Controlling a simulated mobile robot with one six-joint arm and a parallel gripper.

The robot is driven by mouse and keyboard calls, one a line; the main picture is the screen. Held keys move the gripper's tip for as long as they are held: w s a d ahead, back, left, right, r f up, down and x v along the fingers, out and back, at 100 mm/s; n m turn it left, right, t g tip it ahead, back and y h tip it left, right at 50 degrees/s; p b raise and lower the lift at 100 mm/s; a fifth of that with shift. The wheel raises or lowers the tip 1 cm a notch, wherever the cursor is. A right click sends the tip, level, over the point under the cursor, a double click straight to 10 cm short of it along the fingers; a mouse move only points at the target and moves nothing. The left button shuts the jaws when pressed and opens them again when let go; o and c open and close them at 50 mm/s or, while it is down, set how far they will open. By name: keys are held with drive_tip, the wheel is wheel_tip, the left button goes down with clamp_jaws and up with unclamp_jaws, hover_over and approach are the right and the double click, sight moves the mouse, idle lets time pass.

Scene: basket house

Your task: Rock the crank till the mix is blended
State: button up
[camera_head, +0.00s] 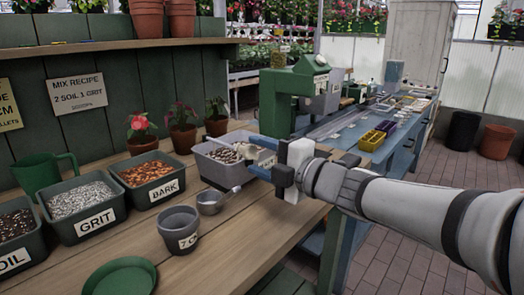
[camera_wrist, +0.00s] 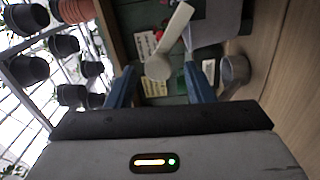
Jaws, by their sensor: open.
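The grey mixing tub (camera_head: 208,174) stands on the bench with speckled mix (camera_head: 223,154) in it. Some of it is hidden behind my gripper. A cream crank (camera_wrist: 176,35) with a rounded end shows in the wrist view, and part of it shows at the tub's right side in the head view (camera_head: 257,152). My gripper (camera_head: 264,158) is open at the tub's right end. In the wrist view the crank's rounded end appears between the two blue fingers, with gaps on both sides. I cannot tell whether it is as deep as the fingertips.
A metal scoop (camera_head: 209,203) and a grey pot (camera_head: 178,228) stand in front of the tub. Bins of grit (camera_head: 94,220) and bark (camera_head: 152,190) are to the left. A green machine (camera_head: 280,100) rises close behind my gripper. The front right of the bench is clear.

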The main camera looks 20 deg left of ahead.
drive_tip(key=shift+p+v, duration=0.3)
drive_tip(key=shift+v, duration=2.1)
